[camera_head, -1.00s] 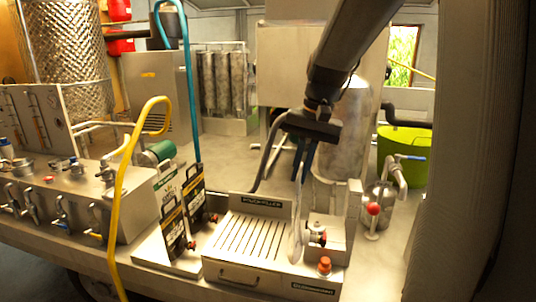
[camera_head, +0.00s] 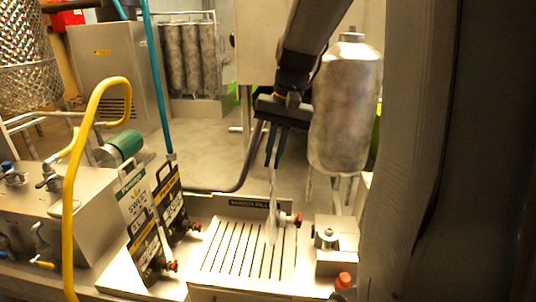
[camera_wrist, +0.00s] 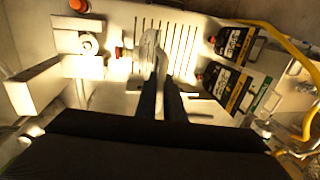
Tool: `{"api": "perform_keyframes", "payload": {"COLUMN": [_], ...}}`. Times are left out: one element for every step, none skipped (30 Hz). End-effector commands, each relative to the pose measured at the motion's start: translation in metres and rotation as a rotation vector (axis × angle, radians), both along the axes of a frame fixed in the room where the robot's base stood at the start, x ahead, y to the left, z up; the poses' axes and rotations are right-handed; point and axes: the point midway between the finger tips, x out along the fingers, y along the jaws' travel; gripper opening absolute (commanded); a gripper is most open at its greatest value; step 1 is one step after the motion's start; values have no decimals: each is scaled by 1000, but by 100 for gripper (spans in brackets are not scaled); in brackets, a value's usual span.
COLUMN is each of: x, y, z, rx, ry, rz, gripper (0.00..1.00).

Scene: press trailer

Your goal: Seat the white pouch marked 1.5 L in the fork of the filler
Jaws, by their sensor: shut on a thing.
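My gripper (camera_head: 272,163) points down and is shut on the top edge of the white pouch (camera_head: 270,218). The pouch hangs upright, seen nearly edge-on, with its red-capped spout (camera_head: 290,219) pointing right. Any 1.5 L marking is not readable. The pouch hangs over the right part of the slatted tray of the filler (camera_head: 235,250). The filler's steel block (camera_head: 338,256), with a round fitting on it, is to the right, apart from the cap. In the wrist view the pouch (camera_wrist: 148,48) shows between the fingers and the block (camera_wrist: 80,66). I cannot make out the fork clearly.
A yellow hose (camera_head: 70,190) arches at the left. An orange-red button (camera_head: 343,280) sits at the front right. A steel tank (camera_head: 345,110) stands behind.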

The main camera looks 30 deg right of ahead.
Motion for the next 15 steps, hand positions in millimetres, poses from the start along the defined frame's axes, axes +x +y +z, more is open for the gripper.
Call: {"api": "perform_keyframes", "payload": {"x": [-1,-2,-3,-3,-4,-5,-5,-6,-7,-8,-8,-9,-10,-11,-11], "y": [-2,-3,-5,-6,-7,-8,-9,-10,-11,-12,-13,-14,-15,-16,-17], "z": [-2,-3,-5,-6,-7,-9,-10,-11,-12,-13,-14,-16,-17,-18,-19], "rx": [0,0,0,0,0,0,0,0,0,0,0,0,0,0,0], "ry": [0,0,0,0,0,0,0,0,0,0,0,0,0,0,0], "rz": [-2,-2,-2,-2,-2,-2,-2,-2,-1,-1,0,0,0,0,0], "gripper": [0,0,0,0,0,0,0,0,0,0,0,0,0,0,0]}}
